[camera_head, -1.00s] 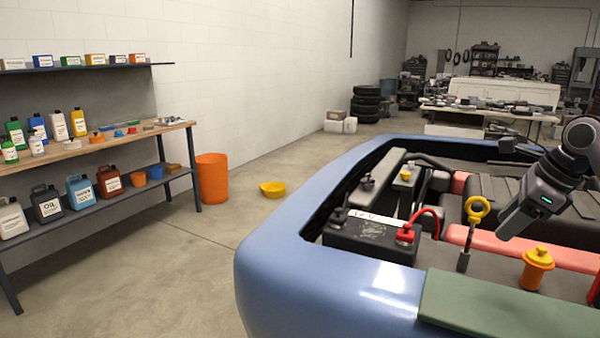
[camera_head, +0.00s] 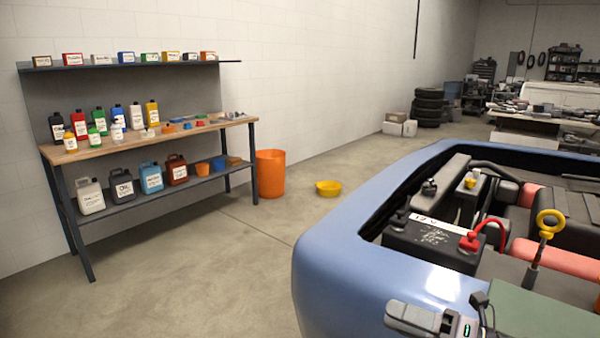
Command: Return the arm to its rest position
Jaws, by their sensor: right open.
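My right gripper (camera_head: 414,318) shows at the bottom edge, in front of the car's blue front edge and close to the green panel. My left gripper is out of view.
The blue car body (camera_head: 345,262) surrounds an open engine bay with a black battery (camera_head: 432,240) and a yellow-ringed dipstick (camera_head: 545,232). A green panel (camera_head: 535,312) lies at the front right. A workbench (camera_head: 100,150) with bottles stands left. An orange bin (camera_head: 270,174) and yellow bowl (camera_head: 328,188) are on open floor.

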